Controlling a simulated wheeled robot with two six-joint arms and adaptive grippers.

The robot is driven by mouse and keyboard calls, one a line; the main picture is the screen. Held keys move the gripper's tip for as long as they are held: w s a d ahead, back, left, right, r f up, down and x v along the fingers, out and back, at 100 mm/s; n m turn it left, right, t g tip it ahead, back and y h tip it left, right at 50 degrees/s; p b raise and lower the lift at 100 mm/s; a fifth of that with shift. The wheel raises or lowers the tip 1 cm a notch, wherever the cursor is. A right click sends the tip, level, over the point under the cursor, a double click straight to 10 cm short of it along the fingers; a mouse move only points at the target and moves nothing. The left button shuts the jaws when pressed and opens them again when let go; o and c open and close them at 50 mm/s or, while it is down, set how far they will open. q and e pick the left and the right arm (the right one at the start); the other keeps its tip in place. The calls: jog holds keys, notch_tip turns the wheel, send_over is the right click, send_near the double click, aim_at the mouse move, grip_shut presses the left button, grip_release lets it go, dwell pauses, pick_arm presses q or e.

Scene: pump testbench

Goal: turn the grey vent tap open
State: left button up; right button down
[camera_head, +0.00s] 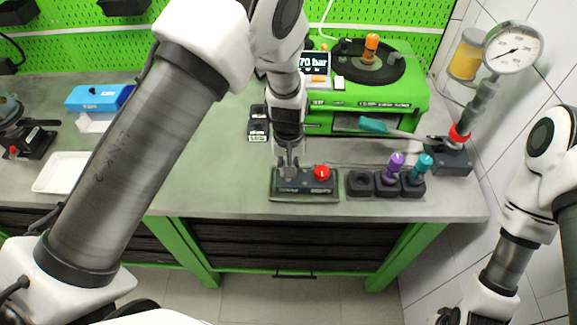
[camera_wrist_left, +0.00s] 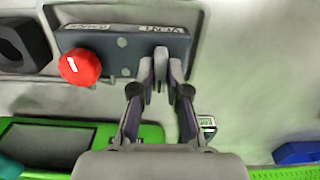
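The grey vent tap (camera_wrist_left: 160,66) stands on a dark panel box (camera_wrist_left: 112,50) labelled VENT, beside a red knob (camera_wrist_left: 82,67). In the left wrist view my left gripper (camera_wrist_left: 160,76) has one finger on each side of the tap's upright handle. A narrow gap seems to show on each side, so the fingers look partly open. In the head view my left gripper (camera_head: 288,160) comes down over the left end of the box (camera_head: 300,190), and the red knob (camera_head: 322,172) is to its right. The gripper hides much of the tap there. My right gripper is not clearly visible.
A black holder (camera_head: 361,184) with purple (camera_head: 396,162) and teal (camera_head: 424,164) handled pieces stands right of the box. A green pump bench (camera_head: 375,95) is behind.

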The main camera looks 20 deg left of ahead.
pick_arm(q)
jog(key=shift+o, duration=1.4)
jog(key=shift+w+f, duration=0.1)
jog(key=shift+w, duration=0.05)
notch_tip(320, 180, up, 12)
